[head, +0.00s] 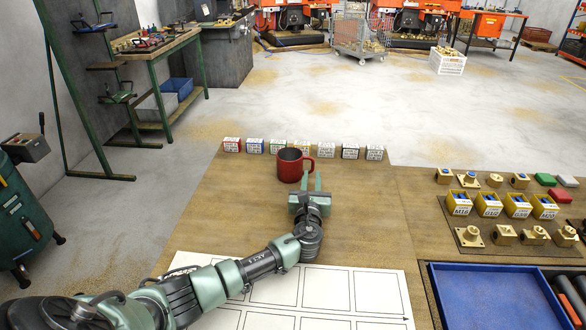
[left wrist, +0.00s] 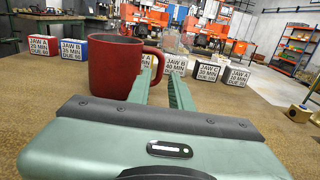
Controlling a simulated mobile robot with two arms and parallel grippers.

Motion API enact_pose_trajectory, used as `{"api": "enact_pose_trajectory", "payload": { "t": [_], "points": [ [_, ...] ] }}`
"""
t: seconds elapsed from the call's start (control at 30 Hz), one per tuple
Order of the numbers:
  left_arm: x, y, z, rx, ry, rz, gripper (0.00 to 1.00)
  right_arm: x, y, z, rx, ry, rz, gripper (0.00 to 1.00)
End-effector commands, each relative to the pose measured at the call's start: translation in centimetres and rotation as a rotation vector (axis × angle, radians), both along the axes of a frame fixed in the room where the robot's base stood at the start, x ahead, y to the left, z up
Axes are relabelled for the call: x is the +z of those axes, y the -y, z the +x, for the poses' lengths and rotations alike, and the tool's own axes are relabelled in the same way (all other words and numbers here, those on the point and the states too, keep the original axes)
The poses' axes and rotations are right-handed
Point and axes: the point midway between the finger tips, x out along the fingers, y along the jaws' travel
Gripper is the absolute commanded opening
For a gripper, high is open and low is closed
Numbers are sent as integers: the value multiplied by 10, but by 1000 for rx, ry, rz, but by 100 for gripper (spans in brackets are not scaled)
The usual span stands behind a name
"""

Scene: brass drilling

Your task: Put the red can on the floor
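The only red can-like thing is a dark red mug (head: 290,166) with a handle on its right side. It stands upright on the brown table (head: 225,215), near the far edge, and looks empty inside. It also shows large in the left wrist view (left wrist: 115,65). My left gripper (head: 311,178) is open just in front of the mug's handle. In the left wrist view its two fingers (left wrist: 158,85) point at the handle, which appears between their tips. I cannot tell whether they touch it. My right gripper is not in view. The grey floor (head: 300,100) lies beyond the table.
A row of several labelled jaw boxes (head: 326,149) stands behind the mug. A white marked sheet (head: 350,290) lies under my left arm. A blue tray (head: 490,300) and brass parts with yellow bins (head: 489,205) are at the right. The floor behind is largely clear.

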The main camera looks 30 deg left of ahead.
Motion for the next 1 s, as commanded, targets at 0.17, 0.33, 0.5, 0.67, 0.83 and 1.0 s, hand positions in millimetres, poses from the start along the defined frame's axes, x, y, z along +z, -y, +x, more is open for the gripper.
{"api": "enact_pose_trajectory", "payload": {
  "t": [0.17,0.33,0.5,0.67,0.83,1.0],
  "points": [
    [-1,-4,10,0,-3,-1,21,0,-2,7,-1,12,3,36],
    [0,-15,31,2,-2,0,21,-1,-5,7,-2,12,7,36],
    [-1,-22,47,1,-3,0,21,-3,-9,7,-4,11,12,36],
    [-1,-24,50,-1,-4,-1,21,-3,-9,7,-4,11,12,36],
    [-1,-24,50,-1,-4,-2,12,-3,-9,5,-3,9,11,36],
    [-1,-24,50,-1,-4,-1,0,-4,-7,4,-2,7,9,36]
  ]
}}
